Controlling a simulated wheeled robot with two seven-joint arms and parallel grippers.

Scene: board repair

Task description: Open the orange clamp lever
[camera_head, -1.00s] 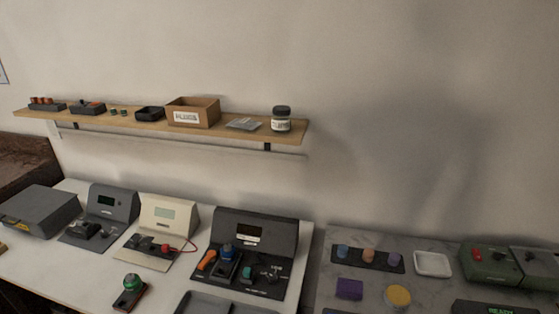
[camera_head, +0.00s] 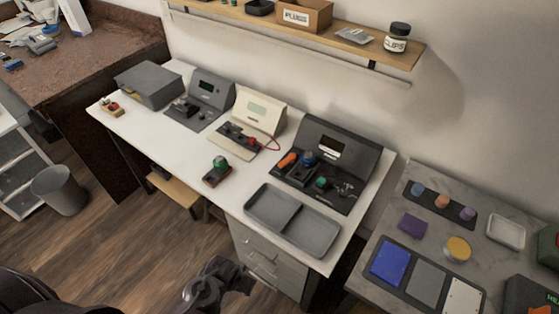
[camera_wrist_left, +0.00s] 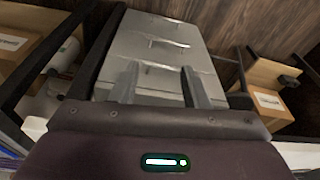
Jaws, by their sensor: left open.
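The orange clamp lever (camera_head: 287,160) is on the left side of a dark grey test station (camera_head: 341,150) on the white bench, beside a blue knob (camera_head: 308,157). My left gripper (camera_head: 229,273) is low in front of the bench, below its top and well apart from the lever. In the left wrist view my left gripper (camera_wrist_left: 160,84) has its two fingers apart with nothing between them, facing a grey drawer unit (camera_wrist_left: 160,45). The lever is not in the left wrist view. My right gripper is in neither view.
A grey two-part tray (camera_head: 292,222) lies in front of the station. A small board with a green dome (camera_head: 218,169) lies left of it. A cream device (camera_head: 252,118) and a dark device (camera_head: 205,99) stand further left. A grey marble table (camera_head: 397,239) is at the right.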

